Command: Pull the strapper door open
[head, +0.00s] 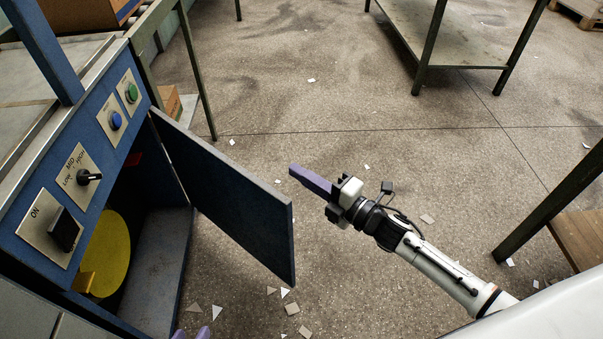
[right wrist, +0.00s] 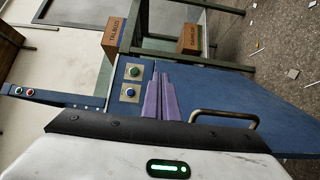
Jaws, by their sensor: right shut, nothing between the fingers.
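The blue strapper (head: 65,130) fills the left of the head view. Its door (head: 225,195) stands swung open, showing the interior with a yellow disc (head: 105,255). The right wrist view shows the door (right wrist: 275,100) with a metal bar handle (right wrist: 225,116) on its face. My right gripper (head: 294,171) is shut and empty, with purple fingers, to the right of the door in the head view. In the right wrist view its fingers (right wrist: 162,77) lie left of the handle, apart from it. Only the fingertips of my left gripper (head: 191,334) show, at the bottom edge, spread apart.
Green-framed tables stand at the back (head: 440,45) and right (head: 575,225). Boxes (right wrist: 190,38) sit behind the strapper. Paper scraps (head: 291,309) lie on the floor.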

